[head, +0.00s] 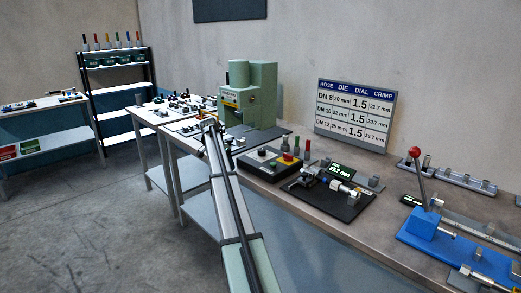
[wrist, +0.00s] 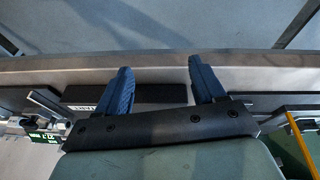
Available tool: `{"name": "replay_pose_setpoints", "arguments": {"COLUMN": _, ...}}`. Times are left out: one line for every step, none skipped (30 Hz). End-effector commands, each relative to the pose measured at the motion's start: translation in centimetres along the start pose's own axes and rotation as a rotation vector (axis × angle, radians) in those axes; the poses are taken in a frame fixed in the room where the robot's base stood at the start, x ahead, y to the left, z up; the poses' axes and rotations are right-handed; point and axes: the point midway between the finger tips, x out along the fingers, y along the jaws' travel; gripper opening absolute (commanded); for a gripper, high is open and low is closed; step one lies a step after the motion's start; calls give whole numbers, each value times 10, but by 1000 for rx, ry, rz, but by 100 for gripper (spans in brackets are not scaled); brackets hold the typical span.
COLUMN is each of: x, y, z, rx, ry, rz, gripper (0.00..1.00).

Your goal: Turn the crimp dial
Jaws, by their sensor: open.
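The green crimping machine (head: 262,98) stands on the bench near the middle of the head view, a small yellow-edged label on its front. A black control box (head: 262,160) with a red knob on yellow (head: 287,158) sits before it. I cannot make out for certain which part is the crimp dial. In the wrist view, my gripper (wrist: 160,66) is open and empty, its two blue fingers wide apart. A black box edge with a small white label (wrist: 83,107) lies behind the fingers. In the head view, my arm reaches up to the machine's left front; the fingertips are unclear there.
A sign (head: 353,115) lists dial 1.5 in each row. A black measuring plate (head: 318,200) with a green display (head: 341,169) lies right of the box. A blue lever tool (head: 425,230) stands further right. The floor left is clear.

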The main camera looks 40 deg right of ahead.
Motion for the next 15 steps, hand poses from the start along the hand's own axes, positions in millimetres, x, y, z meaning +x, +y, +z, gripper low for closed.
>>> {"name": "replay_pose_setpoints", "arguments": {"x": -19, "y": -3, "z": -46, "rx": 73, "ry": 14, "rz": 9, "gripper": 69}}
{"name": "replay_pose_setpoints", "arguments": {"x": -28, "y": 1, "z": -66, "rx": 114, "ry": 20, "rz": 17, "gripper": 69}}
{"name": "replay_pose_setpoints", "arguments": {"x": -39, "y": 6, "z": -89, "rx": 165, "ry": 29, "rz": 24, "gripper": 69}}
{"name": "replay_pose_setpoints", "arguments": {"x": -48, "y": 10, "z": -106, "rx": 201, "ry": 34, "rz": 30, "gripper": 69}}
{"name": "replay_pose_setpoints", "arguments": {"x": -55, "y": 14, "z": -120, "rx": 234, "ry": 40, "rz": 36, "gripper": 69}}
{"name": "replay_pose_setpoints", "arguments": {"x": -64, "y": 19, "z": -138, "rx": 273, "ry": 47, "rz": 41, "gripper": 69}}
{"name": "replay_pose_setpoints", "arguments": {"x": -70, "y": 23, "z": -149, "rx": 298, "ry": 51, "rz": 45, "gripper": 69}}
{"name": "replay_pose_setpoints", "arguments": {"x": -75, "y": 26, "z": -158, "rx": 320, "ry": 54, "rz": 49, "gripper": 69}}
{"name": "replay_pose_setpoints", "arguments": {"x": -81, "y": 30, "z": -168, "rx": 344, "ry": 58, "rz": 53, "gripper": 69}}
{"name": "replay_pose_setpoints", "arguments": {"x": -85, "y": 33, "z": -174, "rx": 359, "ry": 61, "rz": 55, "gripper": 69}}
{"name": "replay_pose_setpoints", "arguments": {"x": -88, "y": 35, "z": -179, "rx": 372, "ry": 63, "rz": 57, "gripper": 69}}
{"name": "replay_pose_setpoints", "arguments": {"x": -90, "y": 38, "z": -184, "rx": 384, "ry": 65, "rz": 59, "gripper": 69}}
{"name": "replay_pose_setpoints", "arguments": {"x": -91, "y": 39, "z": -186, "rx": 390, "ry": 66, "rz": 60, "gripper": 69}}
{"name": "replay_pose_setpoints", "arguments": {"x": -90, "y": 40, "z": -187, "rx": 393, "ry": 67, "rz": 61, "gripper": 69}}
{"name": "replay_pose_setpoints", "arguments": {"x": -89, "y": 41, "z": -188, "rx": 396, "ry": 67, "rz": 61, "gripper": 69}}
